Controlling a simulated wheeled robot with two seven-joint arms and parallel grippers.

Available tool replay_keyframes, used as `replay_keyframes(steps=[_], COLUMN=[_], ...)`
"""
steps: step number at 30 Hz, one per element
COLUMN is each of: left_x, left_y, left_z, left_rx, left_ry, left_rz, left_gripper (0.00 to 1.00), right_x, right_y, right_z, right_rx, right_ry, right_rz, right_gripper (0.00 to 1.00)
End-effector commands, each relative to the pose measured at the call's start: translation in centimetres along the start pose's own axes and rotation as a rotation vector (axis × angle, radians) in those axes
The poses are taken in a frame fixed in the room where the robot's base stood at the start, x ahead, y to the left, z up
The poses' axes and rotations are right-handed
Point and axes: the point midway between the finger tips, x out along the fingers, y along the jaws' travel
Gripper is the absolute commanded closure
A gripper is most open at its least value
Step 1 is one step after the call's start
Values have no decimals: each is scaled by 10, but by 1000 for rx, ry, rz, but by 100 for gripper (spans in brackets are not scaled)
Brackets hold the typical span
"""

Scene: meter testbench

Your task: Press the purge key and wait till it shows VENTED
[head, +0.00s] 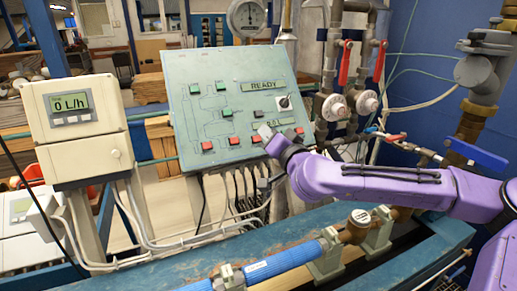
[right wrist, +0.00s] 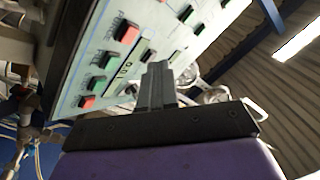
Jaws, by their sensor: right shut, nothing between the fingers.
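A sloped grey-green control panel (head: 190,75) shows a display (head: 262,85) that reads READY. Red keys run along its lower edge, among them one at the lower left (head: 207,145); several green keys sit higher up. My left gripper is not in view.
A flow meter (head: 72,107) reading 0 L/h stands left of the panel. A black rotary knob (head: 284,102) is on the panel's right side. Pipes with red-handled valves (head: 345,62) stand to the right. A blue pipe (head: 280,262) runs along the front, and cables hang below the panel.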

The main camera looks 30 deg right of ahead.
Motion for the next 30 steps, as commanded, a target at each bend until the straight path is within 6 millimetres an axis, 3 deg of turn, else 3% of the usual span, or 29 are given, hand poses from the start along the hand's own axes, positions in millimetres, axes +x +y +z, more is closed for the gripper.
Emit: replay_keyframes(steps=[1,7,30], left_x=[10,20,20], left_y=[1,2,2], left_z=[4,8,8], left_rx=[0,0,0], left_ry=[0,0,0], left_rz=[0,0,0], left_gripper=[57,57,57], right_x=[4,18,20], right_y=[7,14,15], right_z=[8,14,14], right_rx=[-3,-1,0], right_ry=[0,1,1], right_rz=[1,0,0], right_gripper=[100,100,100])
